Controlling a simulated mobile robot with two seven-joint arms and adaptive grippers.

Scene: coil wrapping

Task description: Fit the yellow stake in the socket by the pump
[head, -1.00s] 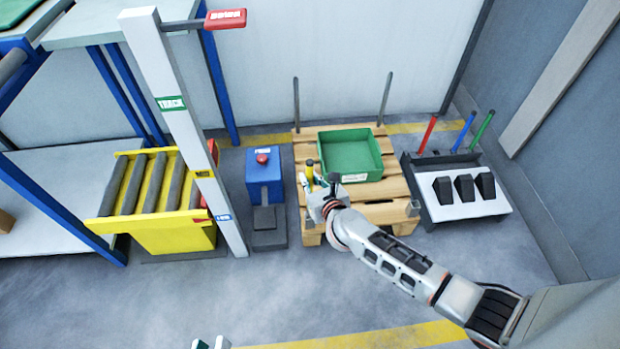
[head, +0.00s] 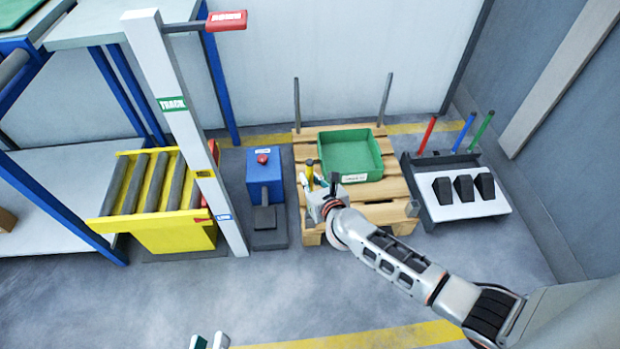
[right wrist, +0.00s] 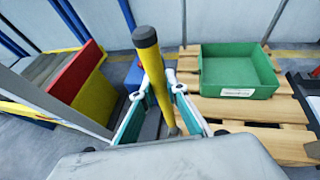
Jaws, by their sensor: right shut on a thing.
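My right gripper (head: 314,190) is shut on the yellow stake (right wrist: 158,82) over the front left part of the wooden pallet (head: 395,187). The stake has a black top and leans a little in the right wrist view; it also shows in the head view (head: 310,174). Its lower end is beside the pallet's left edge, and I cannot tell whether it touches anything. The blue pump (head: 264,170) with a red knob stands left of the pallet. The socket by the pump is hidden behind my gripper. My left gripper (head: 210,342) shows only its tips, apart and empty, at the bottom edge.
A green bin (head: 350,156) sits on the pallet. Grey stakes (head: 297,104) stand at its back corners. A rack (head: 470,203) with red, blue and green sticks is at the right. A white post (head: 185,130) and yellow roller stand (head: 165,235) are left. The front floor is clear.

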